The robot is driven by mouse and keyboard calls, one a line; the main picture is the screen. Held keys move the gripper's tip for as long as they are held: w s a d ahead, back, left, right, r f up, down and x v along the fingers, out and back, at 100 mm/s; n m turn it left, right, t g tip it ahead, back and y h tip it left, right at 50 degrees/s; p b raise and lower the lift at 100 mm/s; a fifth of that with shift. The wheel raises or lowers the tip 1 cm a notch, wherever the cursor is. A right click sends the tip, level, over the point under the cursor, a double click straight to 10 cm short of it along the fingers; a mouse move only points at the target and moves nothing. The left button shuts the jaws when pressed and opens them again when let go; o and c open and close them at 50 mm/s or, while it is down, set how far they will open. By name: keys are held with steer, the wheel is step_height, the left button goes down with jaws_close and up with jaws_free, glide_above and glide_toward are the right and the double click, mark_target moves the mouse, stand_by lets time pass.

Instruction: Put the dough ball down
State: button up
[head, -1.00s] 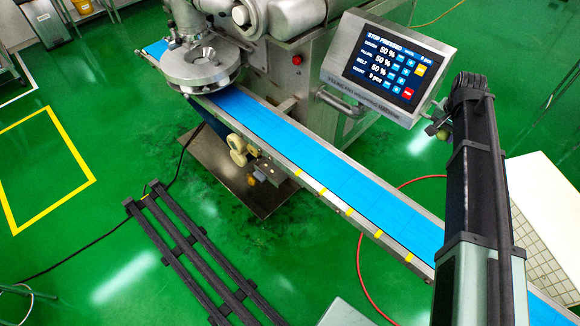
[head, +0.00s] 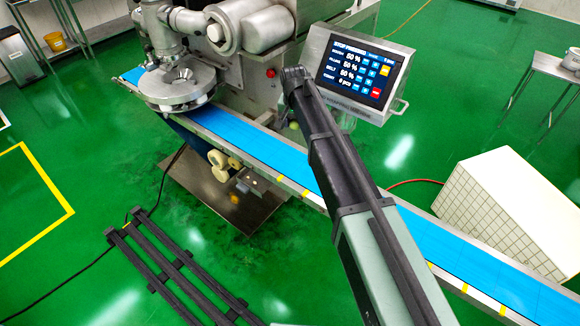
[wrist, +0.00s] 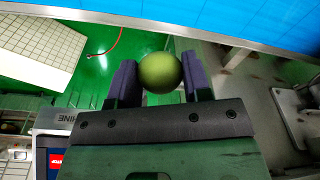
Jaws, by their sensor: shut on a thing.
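In the wrist view a round olive-green dough ball (wrist: 160,72) sits between the two dark fingers of my gripper (wrist: 160,88). The fingers are shut on it from both sides, and it is held in the air. The blue conveyor belt (wrist: 250,18) runs across the top of the wrist view, apart from the ball in the picture. In the head view the belt (head: 255,140) runs from the machine to the lower right. My arm crosses in front of it.
The encrusting machine's round metal head (head: 178,85) stands over the belt's far end. The control panel (head: 353,70) is near my arm's far end. A white tiled block (head: 505,205) stands beyond the belt at right. The visible belt looks clear.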

mark_target(295, 164)
step_height(295, 164, down, 18)
steer(key=b, duration=1.5)
steer(key=shift+r, duration=0.55)
steer(key=shift+f, duration=0.25)
steer(key=o, duration=0.9)
steer(key=shift+r, duration=0.1)
steer(key=r+p, duration=0.4)
steer(key=s+r+p, duration=0.1)
steer(key=r+p, duration=0.7)
steer(key=shift+s+a+r, duration=0.1)
steer(key=shift+s+a, duration=0.1)
